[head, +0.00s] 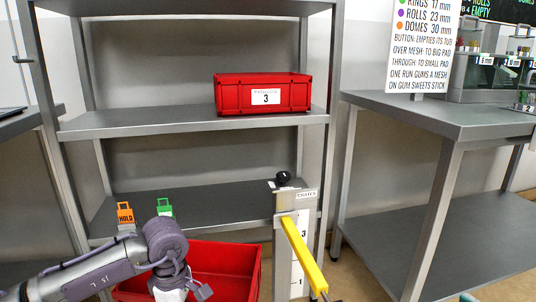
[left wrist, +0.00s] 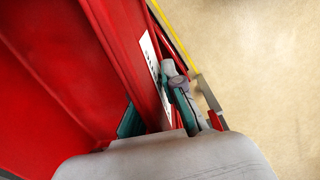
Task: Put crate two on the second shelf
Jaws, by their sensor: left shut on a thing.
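A red crate (head: 230,262) is low in front of the rack in the head view, partly hidden by my left arm. In the left wrist view the crate (left wrist: 50,85) fills the left side; a white label on its wall is too slanted to read, so I cannot tell its number. My left gripper (left wrist: 155,112) is shut on the crate's wall, one teal finger on each side. The rack's middle shelf (head: 150,122) bears a red crate labelled 3 (head: 290,94). The lower shelf (head: 215,200) is mostly bare. My right gripper is not seen.
A grey post marked CRATES (head: 290,205) with a yellow bar (head: 303,253) stands right of the crate. Orange HOLD (head: 125,215) and green (head: 164,207) tags are at the lower shelf's left front. A steel table (head: 440,110) stands right.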

